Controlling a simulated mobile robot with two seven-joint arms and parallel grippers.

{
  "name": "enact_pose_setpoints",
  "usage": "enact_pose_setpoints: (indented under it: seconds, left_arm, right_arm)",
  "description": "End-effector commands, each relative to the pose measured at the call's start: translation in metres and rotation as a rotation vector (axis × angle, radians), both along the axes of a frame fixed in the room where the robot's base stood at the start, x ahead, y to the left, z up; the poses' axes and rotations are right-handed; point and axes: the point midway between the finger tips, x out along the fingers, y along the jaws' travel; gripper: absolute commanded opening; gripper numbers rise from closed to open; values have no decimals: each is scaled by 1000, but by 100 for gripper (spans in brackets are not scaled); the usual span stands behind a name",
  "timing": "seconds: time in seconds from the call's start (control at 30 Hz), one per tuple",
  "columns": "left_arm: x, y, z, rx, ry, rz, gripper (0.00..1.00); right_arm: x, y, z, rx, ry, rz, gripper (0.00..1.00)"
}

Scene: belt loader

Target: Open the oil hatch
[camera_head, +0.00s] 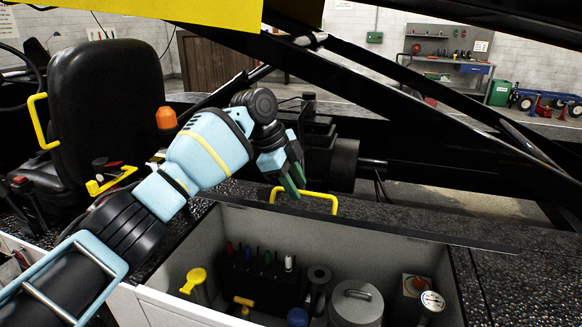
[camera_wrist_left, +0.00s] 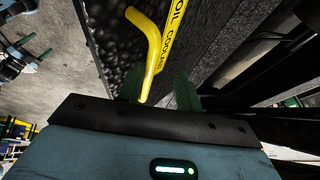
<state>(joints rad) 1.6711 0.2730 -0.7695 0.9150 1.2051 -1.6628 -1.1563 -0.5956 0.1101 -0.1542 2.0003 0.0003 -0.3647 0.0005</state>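The oil hatch's yellow bar handle (camera_head: 320,194) stands on a dark textured panel (camera_head: 395,222) behind an open-topped compartment (camera_head: 210,235). In the left wrist view the handle (camera_wrist_left: 152,50) is beside a yellow strip (camera_wrist_left: 176,22) lettered "OIL" and "COOLANT". My left gripper (camera_head: 292,184) is at the left part of the handle, pointing down. Its two green fingers (camera_wrist_left: 158,90) are apart, and one end of the handle shows between them, closer to the left finger. I cannot tell whether they touch it. My right gripper is not in view.
A black seat (camera_head: 105,110) stands at left. Dark diagonal beams (camera_head: 400,75) cross above and right of the gripper.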

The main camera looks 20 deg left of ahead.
Motion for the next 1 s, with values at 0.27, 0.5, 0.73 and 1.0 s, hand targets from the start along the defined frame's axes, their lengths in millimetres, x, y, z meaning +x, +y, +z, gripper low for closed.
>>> enact_pose_setpoints:
  seconds: [0.27,0.5,0.73,1.0]
  left_arm:
    - [9,9,17,-1,-7,6,33]
    - [16,13,28,-1,-5,5,33]
    - [22,19,39,-1,-7,6,33]
    - [30,24,51,-1,-4,7,33]
  right_arm:
    - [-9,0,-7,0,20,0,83]
    - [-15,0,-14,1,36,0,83]
    - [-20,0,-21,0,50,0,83]
    - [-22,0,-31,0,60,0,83]
